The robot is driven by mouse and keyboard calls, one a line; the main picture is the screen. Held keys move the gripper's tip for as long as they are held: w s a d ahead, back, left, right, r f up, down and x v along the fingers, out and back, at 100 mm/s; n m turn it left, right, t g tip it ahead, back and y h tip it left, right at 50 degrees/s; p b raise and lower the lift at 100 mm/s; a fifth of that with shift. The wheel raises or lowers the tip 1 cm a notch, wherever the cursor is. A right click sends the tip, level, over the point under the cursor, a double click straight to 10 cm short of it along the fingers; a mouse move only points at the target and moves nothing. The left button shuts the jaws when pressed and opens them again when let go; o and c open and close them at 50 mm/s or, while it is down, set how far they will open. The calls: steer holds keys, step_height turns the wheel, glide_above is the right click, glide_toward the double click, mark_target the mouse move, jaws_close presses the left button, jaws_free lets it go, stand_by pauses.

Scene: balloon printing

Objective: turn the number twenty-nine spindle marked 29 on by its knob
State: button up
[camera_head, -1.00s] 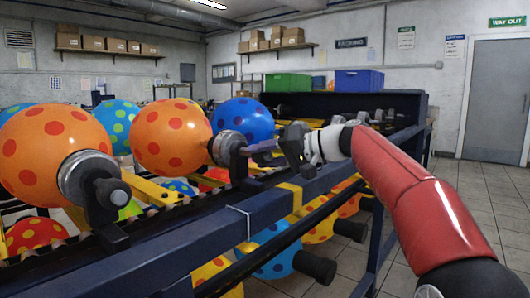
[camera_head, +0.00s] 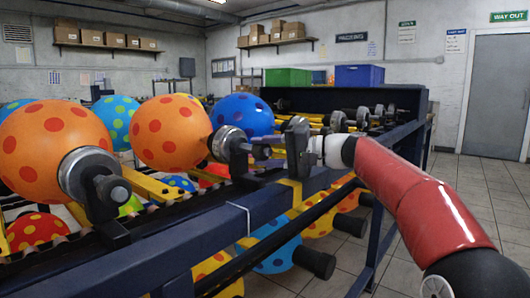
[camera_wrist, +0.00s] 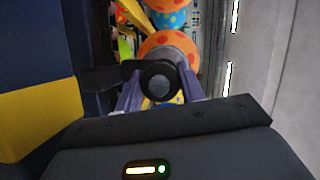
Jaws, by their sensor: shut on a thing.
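A black spindle knob (camera_wrist: 160,82) sits between the fingers of my gripper (camera_wrist: 160,92) in the wrist view. The gripper is shut on it. In the head view my gripper (camera_head: 262,151) reaches in from the right to the spindle (camera_head: 228,143) that bears the middle orange balloon with red spots (camera_head: 168,132). The fingers largely hide this knob there. No 29 mark can be read in either view, so I cannot tell the spindle's number.
A nearer spindle with a dark knob (camera_head: 113,190) bears another orange balloon (camera_head: 50,150) at left. A dark blue rail (camera_head: 190,235) runs below the spindles. More spindles (camera_head: 338,120) stand farther back. Open tiled floor (camera_head: 480,205) lies at right.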

steer(key=o, duration=1)
steer(key=v, duration=0.8)
